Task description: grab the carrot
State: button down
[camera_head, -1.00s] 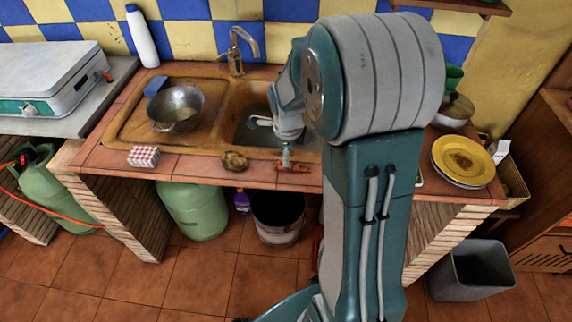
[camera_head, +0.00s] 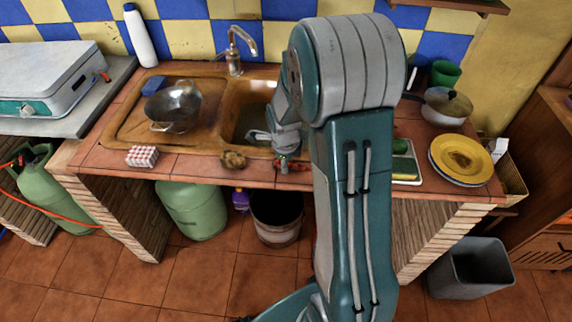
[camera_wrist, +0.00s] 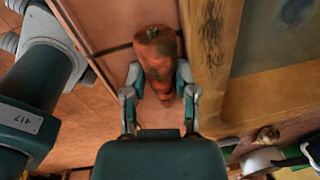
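The carrot (camera_wrist: 158,58) is stubby and orange-brown. In the wrist view it lies on the tiled counter edge, its narrow end between the two fingers of my gripper (camera_wrist: 160,78). The fingers are spread, one on each side of the carrot. Whether either finger touches it I cannot tell. In the head view my gripper (camera_head: 283,163) points down at the counter's front edge, and part of the carrot (camera_head: 298,166) shows beside it as a small reddish shape. My arm hides the counter just to the right.
The sink basin (camera_head: 238,125) lies just behind the gripper. A brown lump (camera_head: 233,160) and a red-white checked box (camera_head: 143,156) sit along the front edge to the left. A tray with green items (camera_head: 405,168) and yellow plate (camera_head: 461,155) stand right.

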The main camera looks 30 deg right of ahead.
jog(key=shift+r, duration=0.45)
notch_tip(320, 180, up, 3)
jog(key=shift+f, duration=0.2)
jog(key=s+r, duration=0.9)
jog(key=s, duration=0.5)
jog(key=shift+d+r, duration=0.15)
jog(key=shift+r, duration=0.15)
